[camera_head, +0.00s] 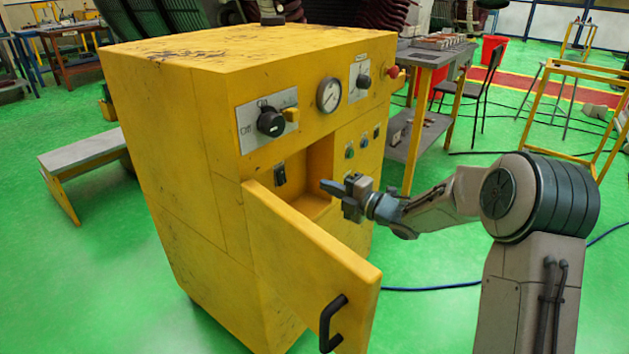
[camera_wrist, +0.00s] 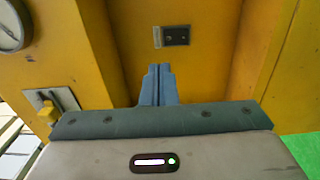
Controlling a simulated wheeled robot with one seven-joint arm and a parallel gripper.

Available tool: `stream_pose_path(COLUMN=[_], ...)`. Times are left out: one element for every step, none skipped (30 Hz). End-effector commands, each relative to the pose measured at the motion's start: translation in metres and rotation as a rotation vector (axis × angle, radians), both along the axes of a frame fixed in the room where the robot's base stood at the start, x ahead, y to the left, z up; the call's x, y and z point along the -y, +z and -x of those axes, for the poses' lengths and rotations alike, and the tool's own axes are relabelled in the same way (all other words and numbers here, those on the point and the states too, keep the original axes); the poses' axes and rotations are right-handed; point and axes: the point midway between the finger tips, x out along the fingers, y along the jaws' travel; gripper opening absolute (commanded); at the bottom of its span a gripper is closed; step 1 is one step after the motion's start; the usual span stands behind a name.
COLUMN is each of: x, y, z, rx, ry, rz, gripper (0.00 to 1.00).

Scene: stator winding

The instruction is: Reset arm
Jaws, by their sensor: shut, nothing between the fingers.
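My gripper (camera_head: 324,186) is in front of the open recess of the yellow cabinet (camera_head: 180,150), just above the open door (camera_head: 310,262). Its fingers are together and empty in the wrist view (camera_wrist: 157,70). They point into the recess, toward a small switch plate (camera_wrist: 175,36) on its back wall. In the head view a dark switch (camera_head: 280,175) shows on the panel to the left of the fingertips. My arm reaches in from the right. I cannot tell the exact gap between the fingertips and the wall.
The door is swung outward, with a black handle (camera_head: 331,322) at its lower front corner. A black knob (camera_head: 270,122) and a gauge (camera_head: 329,95) sit above the recess. A grey table (camera_head: 437,60) stands behind to the right. Green floor is clear around the cabinet's front.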

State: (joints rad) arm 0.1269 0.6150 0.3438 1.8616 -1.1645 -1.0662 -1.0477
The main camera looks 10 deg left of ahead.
Motion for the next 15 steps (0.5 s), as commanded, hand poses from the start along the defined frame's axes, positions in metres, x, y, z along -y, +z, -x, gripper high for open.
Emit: stream_pose_path(x=[0.0051,0.0069,0.0088,0.0098,0.0105,0.0111,0.0113,0.0114,0.0114,0.0115,0.0115,0.0114,0.0114,0.0114,0.0116], y=[0.0017,0.0016,0.0016,0.0016,0.0015,0.0015,0.0014,0.0013,0.0013,0.0012,0.0012,0.0012,0.0012,0.0012,0.0022], z=[0.0021,0.0032,0.0042,0.0046,0.0049,0.0052,0.0053,0.0054,0.0054,0.0053,0.0053,0.0052,0.0051,0.0051,0.005], rx=[0.0,0.0,-0.001,-0.001,-0.001,-0.001,-0.001,-0.001,-0.001,-0.001,-0.001,-0.001,-0.001,-0.001,-0.003], ry=[-0.001,-0.001,-0.001,-0.001,-0.001,-0.001,-0.001,-0.001,-0.001,-0.001,-0.001,-0.001,-0.001,-0.001,-0.003], rz=[0.0,0.0,0.0,0.0,0.0,0.0,0.0,0.0,0.0,0.0,0.0,0.0,0.0,0.0,0.001], gripper=[0.0,0.0,0.0,0.0,0.0,0.0,0.0,0.0,0.0,0.0,0.0,0.0,0.0,0.0,0.0])
